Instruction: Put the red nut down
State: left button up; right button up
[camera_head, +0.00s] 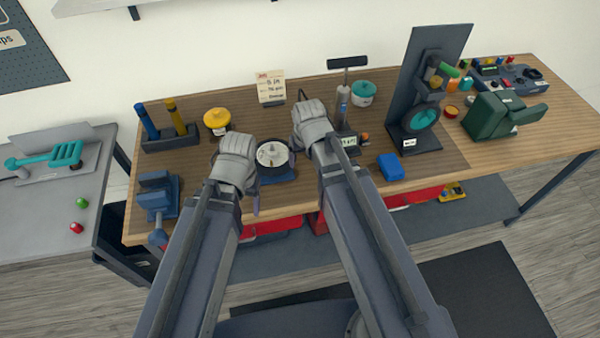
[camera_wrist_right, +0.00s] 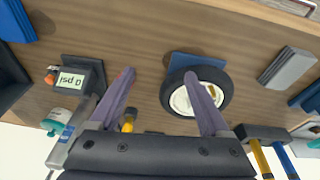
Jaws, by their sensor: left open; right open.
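A small red piece (camera_head: 76,228), which looks like the red nut, lies on the grey side table (camera_head: 40,225) at the left, near a small green piece (camera_head: 82,202). No gripper touches it. My left gripper (camera_head: 236,168) is open over the workbench, just left of the wheel (camera_head: 272,154); its fingertips are mostly hidden. My right gripper (camera_head: 308,115) is above the bench, beyond and right of the wheel. In the right wrist view its fingers (camera_wrist_right: 160,85) are apart with nothing gripped between them. The wheel (camera_wrist_right: 182,100) shows there beside and behind one finger.
The wooden bench (camera_head: 470,150) holds a yellow-lidded pot (camera_head: 217,119), a pump (camera_head: 343,103), a blue block (camera_head: 391,167), a dark upright panel (camera_head: 425,65) and a green machine (camera_head: 500,115). A blue vise (camera_head: 157,197) stands at the left front. A gap separates the bench and side table.

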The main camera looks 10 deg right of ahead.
jog(key=s+a+n+g, duration=0.1)
jog(key=s+a, duration=0.2)
jog(key=s, duration=0.3)
jog(key=s+a+n+g+h, duration=0.1)
jog(key=s+a+g, duration=0.1)
jog(key=s, duration=0.4)
jog(key=shift+s+a+f+n, duration=0.2)
jog(key=shift+s+a+n, duration=0.1)
jog(key=shift+a, duration=0.5)
jog(key=shift+w, duration=0.1)
jog(key=shift+f+b, duration=0.8)
